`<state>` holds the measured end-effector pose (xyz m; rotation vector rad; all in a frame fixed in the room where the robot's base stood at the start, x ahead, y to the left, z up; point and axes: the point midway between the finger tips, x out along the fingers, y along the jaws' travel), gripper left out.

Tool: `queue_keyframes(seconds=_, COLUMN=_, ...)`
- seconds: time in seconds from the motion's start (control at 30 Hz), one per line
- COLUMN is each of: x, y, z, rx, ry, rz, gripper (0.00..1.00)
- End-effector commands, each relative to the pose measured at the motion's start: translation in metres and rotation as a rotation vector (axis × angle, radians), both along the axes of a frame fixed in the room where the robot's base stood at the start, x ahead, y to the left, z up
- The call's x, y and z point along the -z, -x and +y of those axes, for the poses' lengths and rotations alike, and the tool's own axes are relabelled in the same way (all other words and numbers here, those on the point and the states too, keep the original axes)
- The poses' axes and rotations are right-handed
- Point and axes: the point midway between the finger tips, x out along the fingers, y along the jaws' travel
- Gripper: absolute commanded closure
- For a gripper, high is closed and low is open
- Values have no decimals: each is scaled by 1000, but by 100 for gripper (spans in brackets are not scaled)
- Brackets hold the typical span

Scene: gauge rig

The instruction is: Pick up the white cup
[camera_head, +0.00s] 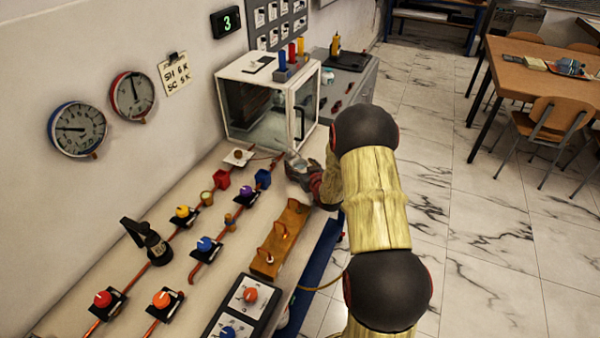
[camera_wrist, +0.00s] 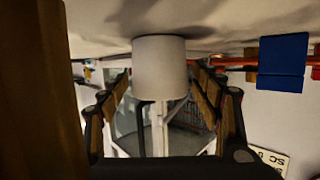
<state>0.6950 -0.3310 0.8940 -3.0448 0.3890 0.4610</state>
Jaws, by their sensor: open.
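The white cup (camera_wrist: 160,68) is in the middle of the wrist view, where the worktop shows along the top of the picture. My gripper (camera_wrist: 160,84) is open, with one finger on each side of the cup and visible gaps between the fingers and its wall. In the head view my gripper (camera_head: 299,172) is low over the worktop in front of the glass-fronted box. A small greyish round shape shows there, but I cannot tell cup from gripper.
The glass-fronted box (camera_head: 266,97) stands just behind my gripper. A blue block (camera_head: 263,178) and a red block (camera_head: 222,179) are to its left, and the blue block also shows in the wrist view (camera_wrist: 281,62). A wooden rack (camera_head: 279,240) lies nearer. Open floor is to the right.

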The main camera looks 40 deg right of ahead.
Motion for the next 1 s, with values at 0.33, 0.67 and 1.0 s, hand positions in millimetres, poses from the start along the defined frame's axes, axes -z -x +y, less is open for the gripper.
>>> queue_keyframes(seconds=0.33, x=-1, y=0, z=0, rx=0, ry=0, rz=0, gripper=51)
queue_keyframes(seconds=0.67, x=-1, y=0, z=0, rx=0, ry=0, rz=0, gripper=70)
queue_keyframes(seconds=1.0, x=-1, y=0, z=0, rx=0, ry=0, rz=-1, gripper=87)
